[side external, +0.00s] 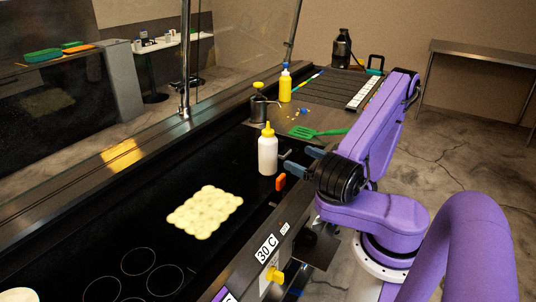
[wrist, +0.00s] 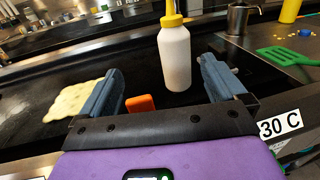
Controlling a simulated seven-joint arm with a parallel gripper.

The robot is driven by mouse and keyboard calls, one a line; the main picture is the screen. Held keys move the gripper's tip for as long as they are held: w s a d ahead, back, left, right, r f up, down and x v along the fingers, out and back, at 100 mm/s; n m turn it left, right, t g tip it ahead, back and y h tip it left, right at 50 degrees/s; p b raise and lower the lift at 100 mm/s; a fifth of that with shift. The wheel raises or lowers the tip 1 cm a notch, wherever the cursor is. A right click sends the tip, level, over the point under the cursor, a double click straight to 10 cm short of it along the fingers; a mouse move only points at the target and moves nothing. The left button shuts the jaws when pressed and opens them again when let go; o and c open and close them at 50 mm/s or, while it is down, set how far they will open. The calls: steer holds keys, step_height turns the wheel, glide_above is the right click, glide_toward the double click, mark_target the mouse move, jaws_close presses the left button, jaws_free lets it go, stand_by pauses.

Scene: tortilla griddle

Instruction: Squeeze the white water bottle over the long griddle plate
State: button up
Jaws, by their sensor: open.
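The white water bottle (side external: 267,153) with a yellow cap stands upright on the dark long griddle plate (side external: 140,205), close to its front edge. It also shows in the wrist view (wrist: 175,58), between and beyond my fingers. My gripper (side external: 298,162) is open and empty, just to the right of the bottle in the side view, its fingers pointing at it. In the wrist view the two blue fingers (wrist: 166,85) are spread wide, one on each side of the bottle. I cannot tell from these frames whether either finger touches it.
A cluster of pale tortillas (side external: 205,212) lies on the griddle. An orange piece (side external: 281,182) sits at the front edge near the bottle. Behind are a metal pot (side external: 258,108), a yellow bottle (side external: 285,85) and a green spatula (side external: 315,132). A glass screen stands along the far side.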

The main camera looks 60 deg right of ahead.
steer(key=s+m+h, duration=0.1)
glide_toward(261, 136)
steer(key=shift+w+d+f, duration=0.15)
steer(key=shift+w+d, duration=0.1)
steer(key=shift+w, duration=0.25)
steer(key=shift+w+d+f, duration=0.2)
steer(key=shift+w+d, duration=0.05)
steer(key=shift+w, duration=0.25)
steer(key=shift+x, duration=3)
steer(key=shift+s+d, duration=0.1)
steer(key=shift+d, duration=0.15)
steer(key=c, duration=1.7)
